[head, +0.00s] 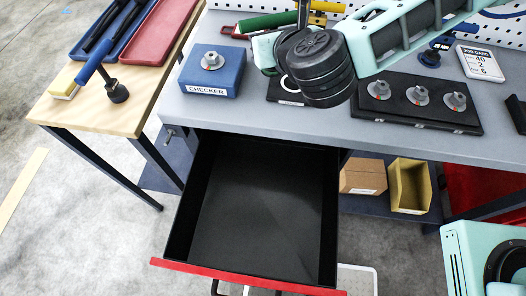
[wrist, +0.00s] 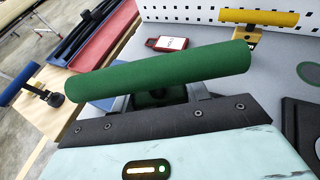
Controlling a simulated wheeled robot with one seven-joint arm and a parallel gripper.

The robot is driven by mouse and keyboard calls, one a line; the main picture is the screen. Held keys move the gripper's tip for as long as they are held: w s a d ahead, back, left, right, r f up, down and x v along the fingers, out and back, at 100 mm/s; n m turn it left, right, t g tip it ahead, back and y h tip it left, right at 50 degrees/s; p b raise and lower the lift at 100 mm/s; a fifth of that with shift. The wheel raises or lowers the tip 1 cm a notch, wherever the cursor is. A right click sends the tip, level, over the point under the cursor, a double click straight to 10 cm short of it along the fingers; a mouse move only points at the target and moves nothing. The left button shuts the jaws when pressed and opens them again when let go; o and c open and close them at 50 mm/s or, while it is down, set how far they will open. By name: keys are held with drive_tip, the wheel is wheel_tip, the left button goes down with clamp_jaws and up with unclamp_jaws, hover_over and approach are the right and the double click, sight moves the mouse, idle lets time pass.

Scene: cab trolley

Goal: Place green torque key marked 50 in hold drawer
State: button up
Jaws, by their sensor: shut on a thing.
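The green torque key shows as a thick green handle (head: 268,21) at the top of the head view. In the wrist view its handle (wrist: 160,70) lies crosswise between my fingers. Its number and the rest of it are hidden. My gripper (wrist: 165,95) is shut on it, above the grey bench top near the back. In the head view my wrist hides most of the grip. A black drawer (head: 262,205) with a red front edge is pulled out below the bench. It is empty, and no label on it is readable.
A blue CHECKER block (head: 209,72) stands at the bench's left front. A black socket tray (head: 455,117) and a job card (head: 479,64) lie right. A wooden table (head: 125,88) with a blue-handled key (head: 88,62) stands left. A yellow-handled key (wrist: 258,18) is by the pegboard.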

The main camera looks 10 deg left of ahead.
drive_tip(key=s+a+f+n+g+y+b, duration=0.1)
drive_tip(key=s+a+f+n+y+b, duration=0.15)
drive_tip(key=s, duration=0.55)
drive_tip(key=s+a+f+n+g+y+b, duration=0.1)
drive_tip(key=s+a+b, duration=0.25)
drive_tip(key=s, duration=0.45)
drive_tip(key=b, duration=0.4)
hover_over(241, 184)
wheel_tip(241, 184, down, 27)
drive_tip(key=shift+f, duration=0.2)
drive_tip(key=shift+f, duration=0.2)
drive_tip(key=o, duration=1.2)
drive_tip(key=shift+o, duration=0.2)
drive_tip(key=shift+r, duration=0.1)
